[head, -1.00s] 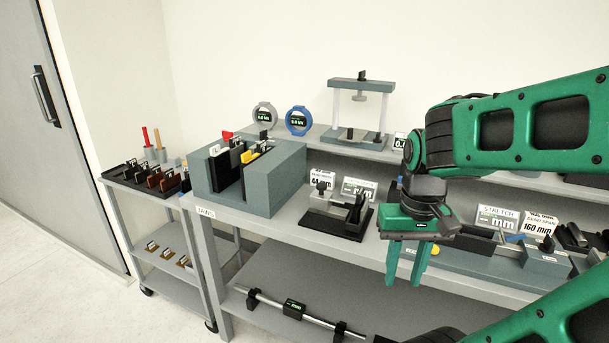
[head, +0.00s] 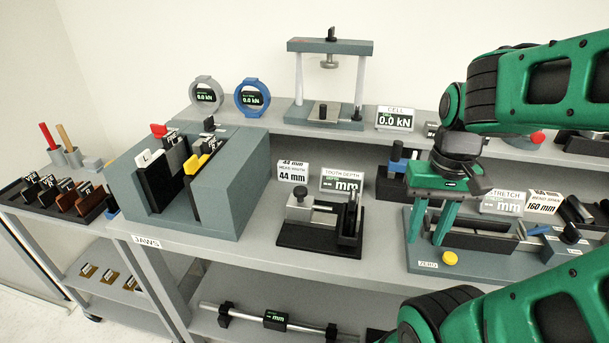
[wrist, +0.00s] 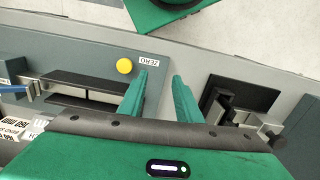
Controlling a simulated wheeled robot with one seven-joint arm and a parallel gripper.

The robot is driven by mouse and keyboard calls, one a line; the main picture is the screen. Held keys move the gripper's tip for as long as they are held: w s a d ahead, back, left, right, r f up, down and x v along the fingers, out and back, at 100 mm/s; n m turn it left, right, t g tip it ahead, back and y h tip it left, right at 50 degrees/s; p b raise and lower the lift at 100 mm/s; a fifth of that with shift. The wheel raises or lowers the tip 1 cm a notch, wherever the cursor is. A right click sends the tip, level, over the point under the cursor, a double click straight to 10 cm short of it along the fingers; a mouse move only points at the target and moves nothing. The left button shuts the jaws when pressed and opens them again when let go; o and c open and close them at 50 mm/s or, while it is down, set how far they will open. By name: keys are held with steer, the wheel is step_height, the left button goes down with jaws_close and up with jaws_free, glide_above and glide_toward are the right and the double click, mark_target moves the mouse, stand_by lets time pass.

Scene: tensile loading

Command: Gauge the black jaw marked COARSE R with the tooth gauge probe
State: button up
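The rack labelled JAWS (head: 225,185) stands on the bench at left. It holds black jaws (head: 160,183) and others with white, red and yellow tops. I cannot read which jaw is marked COARSE R. A tooth depth display (head: 342,181) stands behind a black-based gauge fixture (head: 308,236) with a grey block and an upright black part; I cannot tell which part is the probe. The fixture also shows in the wrist view (wrist: 240,98). My gripper (head: 426,240) is open and empty, right of the fixture; it also shows in the wrist view (wrist: 160,76).
A stretch fixture (head: 415,262) with a yellow button (head: 449,257) lies by my fingers. A side cart at left holds a black tray (head: 75,216) of dark and brown jaws. A raised shelf behind carries a press frame (head: 330,46) and ring gauges. Bench front is clear.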

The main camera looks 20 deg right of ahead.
steer(key=o, duration=0.4)
steer(key=shift+w, duration=0.1)
steer(key=shift+c, duration=0.2)
step_height(320, 180, up, 2)
steer(key=w, duration=0.1)
step_height(320, 180, up, 10)
steer(key=n, duration=0.8)
glide_above(300, 189)
step_height(300, 189, down, 10)
steer(key=shift+w+f, duration=0.1)
steer(key=shift+f, duration=0.05)
jaws_close()
